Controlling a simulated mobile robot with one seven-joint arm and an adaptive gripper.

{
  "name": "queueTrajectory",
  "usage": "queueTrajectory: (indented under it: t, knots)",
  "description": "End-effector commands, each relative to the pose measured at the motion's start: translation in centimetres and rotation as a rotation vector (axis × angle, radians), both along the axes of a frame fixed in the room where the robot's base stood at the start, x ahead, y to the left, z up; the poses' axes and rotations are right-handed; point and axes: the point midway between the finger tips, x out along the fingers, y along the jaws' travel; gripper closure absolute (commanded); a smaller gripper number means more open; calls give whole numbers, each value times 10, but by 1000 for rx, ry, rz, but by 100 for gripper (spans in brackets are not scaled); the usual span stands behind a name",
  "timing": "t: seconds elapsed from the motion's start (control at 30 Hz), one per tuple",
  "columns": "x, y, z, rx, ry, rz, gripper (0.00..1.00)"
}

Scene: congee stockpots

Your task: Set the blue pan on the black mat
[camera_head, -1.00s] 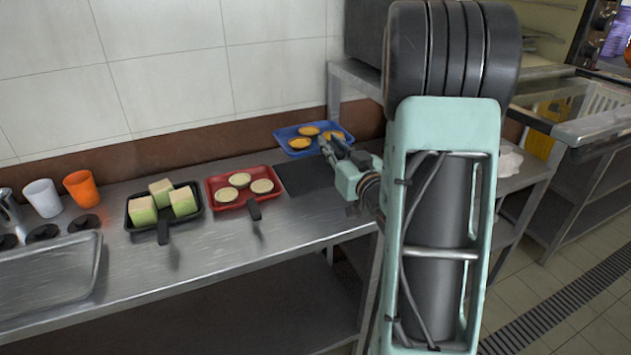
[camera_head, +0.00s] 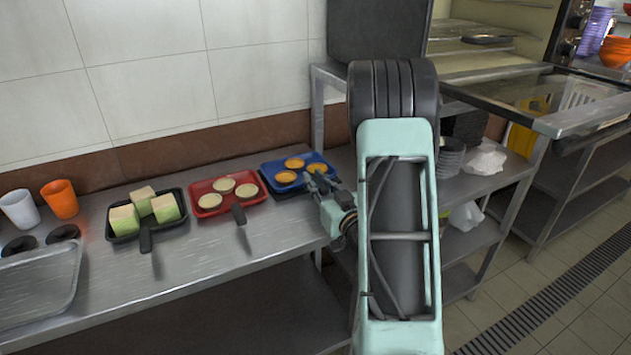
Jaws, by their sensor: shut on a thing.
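The blue pan (camera_head: 273,169) holds several round orange-yellow pieces and sits at the right end of the steel counter. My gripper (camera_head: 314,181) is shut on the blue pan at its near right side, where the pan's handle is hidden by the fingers. The black mat (camera_head: 267,187) is mostly covered by the pan, with a thin dark strip showing along the pan's left and near edge. The pan looks roughly level over the mat. I cannot tell whether it touches the mat or hangs slightly above it.
A red pan (camera_head: 197,186) with pale round pieces stands just left of the blue pan. A black pan (camera_head: 121,238) with green-sided blocks, an orange cup (camera_head: 60,199) and a white cup (camera_head: 19,209) stand farther left. The counter's front strip (camera_head: 215,265) is clear.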

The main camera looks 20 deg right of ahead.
Motion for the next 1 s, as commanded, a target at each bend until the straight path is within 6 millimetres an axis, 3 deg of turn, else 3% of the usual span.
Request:
queueTrajectory:
  t: [0.03,0.07,0.2,0.47,0.63,1.0]
  knots:
    - [0,0,1,-1,-1,0,100]
    - [0,0,-1,0,3,0,83]
    - [0,0,-1,0,3,0,67]
    - [0,0,-1,0,3,0,66]
    - [-11,-1,-2,1,5,-2,66]
    - [-92,-5,-3,3,4,-6,66]
